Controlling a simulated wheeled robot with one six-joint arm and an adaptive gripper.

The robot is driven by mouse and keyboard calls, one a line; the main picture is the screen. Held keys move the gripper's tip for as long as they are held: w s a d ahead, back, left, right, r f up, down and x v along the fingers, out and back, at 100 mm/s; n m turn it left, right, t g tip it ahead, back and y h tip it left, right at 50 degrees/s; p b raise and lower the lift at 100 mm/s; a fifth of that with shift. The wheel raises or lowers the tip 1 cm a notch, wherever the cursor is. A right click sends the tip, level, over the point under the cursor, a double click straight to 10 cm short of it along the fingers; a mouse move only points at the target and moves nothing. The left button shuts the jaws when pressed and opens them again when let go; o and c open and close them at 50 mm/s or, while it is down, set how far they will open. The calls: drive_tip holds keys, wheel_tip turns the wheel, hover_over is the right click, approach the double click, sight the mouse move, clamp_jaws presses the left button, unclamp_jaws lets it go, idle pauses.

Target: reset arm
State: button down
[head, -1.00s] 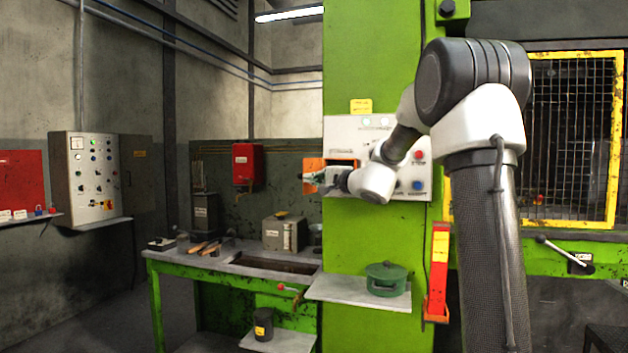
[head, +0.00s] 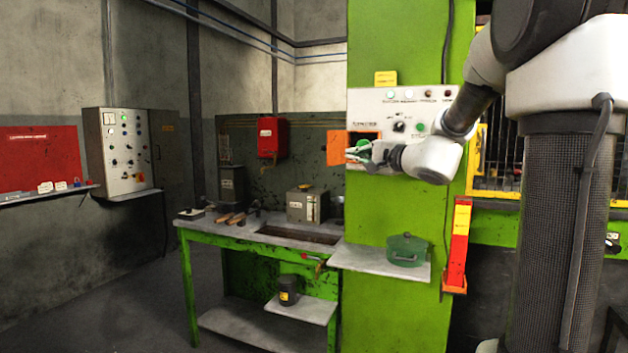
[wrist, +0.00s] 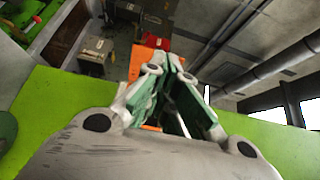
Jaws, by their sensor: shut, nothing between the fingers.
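My gripper (head: 358,154) is at the end of my arm, in front of the white control panel (head: 433,103) on the green press column. In the head view its fingertips point left, beside an orange flap (head: 337,148) at the panel's left side; I cannot tell whether they touch it. In the wrist view the green-padded fingers (wrist: 169,62) come together at their tips and hold nothing. Part of the orange flap (wrist: 146,60) shows behind them. My wrist hides the lower part of the panel.
A grey shelf (head: 350,259) with a green lidded pot (head: 407,250) juts out below my gripper. A red and yellow holder (head: 458,245) hangs to its right. A green workbench (head: 186,270) with tools stands left. A grey control cabinet (head: 122,150) is on the left wall. Floor lies open at left.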

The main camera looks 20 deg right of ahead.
drive_tip(key=s+a+f+n+g+y, duration=0.1)
drive_tip(key=s+a+f+n+g, duration=0.15)
drive_tip(key=s+f+g, duration=0.4)
drive_tip(key=s+a+f+n+g, duration=0.1)
drive_tip(key=s+f+n+g, duration=0.2)
drive_tip(key=s+f, duration=0.7)
drive_tip(key=s+d+n+g+h, duration=0.1)
drive_tip(key=s+d+n+h, duration=0.1)
drive_tip(key=s, duration=0.7)
drive_tip(key=s+d+f+n+g+h, duration=0.1)
drive_tip(key=s+d+n+g+h, duration=0.1)
drive_tip(key=s+n+h, duration=0.2)
drive_tip(key=s+n, duration=0.3)
drive_tip(key=s, duration=0.3)
drive_tip(key=shift+d+f+h, duration=0.3)
drive_tip(key=shift+d, duration=0.05)
